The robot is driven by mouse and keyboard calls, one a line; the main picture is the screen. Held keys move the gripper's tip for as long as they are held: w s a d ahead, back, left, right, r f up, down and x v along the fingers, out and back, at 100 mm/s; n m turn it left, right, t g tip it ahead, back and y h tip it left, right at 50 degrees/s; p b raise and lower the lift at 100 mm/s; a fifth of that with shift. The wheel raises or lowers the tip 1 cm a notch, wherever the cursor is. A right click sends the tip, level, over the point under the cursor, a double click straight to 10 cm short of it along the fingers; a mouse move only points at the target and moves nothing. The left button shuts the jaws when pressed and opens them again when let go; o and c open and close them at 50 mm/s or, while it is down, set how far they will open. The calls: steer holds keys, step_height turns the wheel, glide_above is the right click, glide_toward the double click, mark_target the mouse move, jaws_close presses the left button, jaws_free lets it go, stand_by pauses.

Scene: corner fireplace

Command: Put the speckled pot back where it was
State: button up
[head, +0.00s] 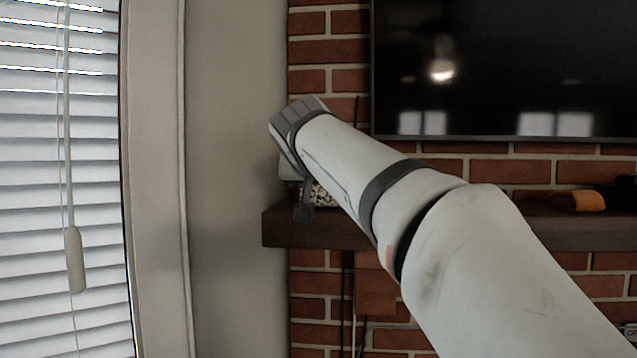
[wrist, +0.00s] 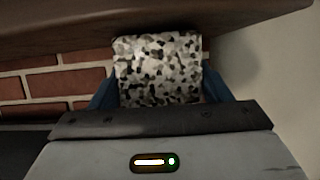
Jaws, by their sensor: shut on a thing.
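The speckled pot, white with black and brown-grey patches, fills the middle of the wrist view (wrist: 159,68). My gripper (wrist: 160,88) is shut on it, with a blue finger at each side. In the head view only a small part of the pot (head: 323,196) shows past my arm, at the left end of the dark wooden mantel (head: 281,227). My gripper (head: 303,198) there is partly hidden by my own wrist. I cannot tell whether the pot's base touches the mantel.
A wall (head: 235,150) stands close to the left of the mantel's end. A dark television (head: 500,65) hangs on the brick above. An orange object (head: 578,200) lies on the mantel at the right. Window blinds (head: 40,200) are at far left.

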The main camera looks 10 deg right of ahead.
steer(key=shift+f, duration=0.2)
steer(key=o, duration=1.3)
steer(key=shift+r, duration=0.15)
steer(key=shift+r+p, duration=0.3)
steer(key=shift+p, duration=0.1)
steer(key=b+v, duration=0.3)
steer(key=v, duration=0.9)
steer(key=s+d+f+n+g+y, duration=0.1)
steer(key=s+f+g, duration=0.2)
steer(key=f, duration=1.3)
steer(key=s+d+f+n+g+y, duration=0.1)
steer(key=s+d+f+g, duration=0.1)
steer(key=s+f, duration=0.7)
steer(key=s+d+f+n+g+y, duration=0.1)
steer(key=s+f+g, duration=0.3)
steer(key=f, duration=2)
steer(key=shift+s+d+n+y, duration=0.35)
steer(key=shift+s+y, duration=0.25)
steer(key=shift+s, duration=0.45)
